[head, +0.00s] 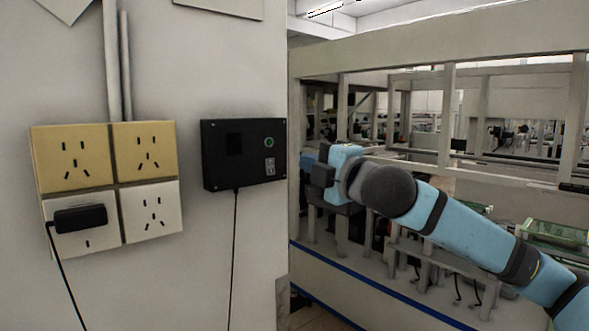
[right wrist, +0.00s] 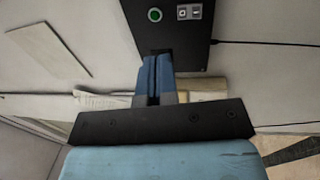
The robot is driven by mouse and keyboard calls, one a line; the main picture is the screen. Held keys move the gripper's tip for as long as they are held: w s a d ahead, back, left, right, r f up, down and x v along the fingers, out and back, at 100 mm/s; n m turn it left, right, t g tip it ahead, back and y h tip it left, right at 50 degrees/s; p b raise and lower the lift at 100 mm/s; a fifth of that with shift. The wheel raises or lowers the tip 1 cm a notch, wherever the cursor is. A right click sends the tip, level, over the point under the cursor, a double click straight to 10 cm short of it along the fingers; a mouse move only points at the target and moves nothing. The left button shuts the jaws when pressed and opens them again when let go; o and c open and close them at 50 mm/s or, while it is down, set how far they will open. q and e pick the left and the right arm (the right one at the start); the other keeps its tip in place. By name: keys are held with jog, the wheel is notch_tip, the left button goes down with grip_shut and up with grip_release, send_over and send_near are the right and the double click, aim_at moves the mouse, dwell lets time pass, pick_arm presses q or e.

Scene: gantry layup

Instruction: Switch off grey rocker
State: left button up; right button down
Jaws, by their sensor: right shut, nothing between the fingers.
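The grey rocker (head: 270,166) is a small light-grey switch on the right part of a black box (head: 228,160) mounted on the wall. A green round button (head: 269,142) sits just above it. In the right wrist view the rocker (right wrist: 189,12) is at the top, right of the green button (right wrist: 154,14). Which way the rocker is tipped is too small to tell. My right gripper (head: 308,161) is right of the box in the head view, apart from the rocker. Its blue fingers (right wrist: 154,78) are shut and empty, pointing toward the box. My left gripper is not in view.
Left of the box are yellow sockets (head: 60,143) and white sockets (head: 152,212), with a black plug (head: 80,218) in one. A black cable (head: 235,260) hangs from the box. A gantry frame (head: 430,60) stands behind my right arm.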

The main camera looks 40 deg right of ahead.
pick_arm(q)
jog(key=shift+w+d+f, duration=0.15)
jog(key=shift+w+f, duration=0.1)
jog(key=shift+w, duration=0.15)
pick_arm(e)
jog(key=s, duration=0.3)
jog(key=shift+s+d+r, duration=0.15)
jog(key=shift+r, duration=0.1)
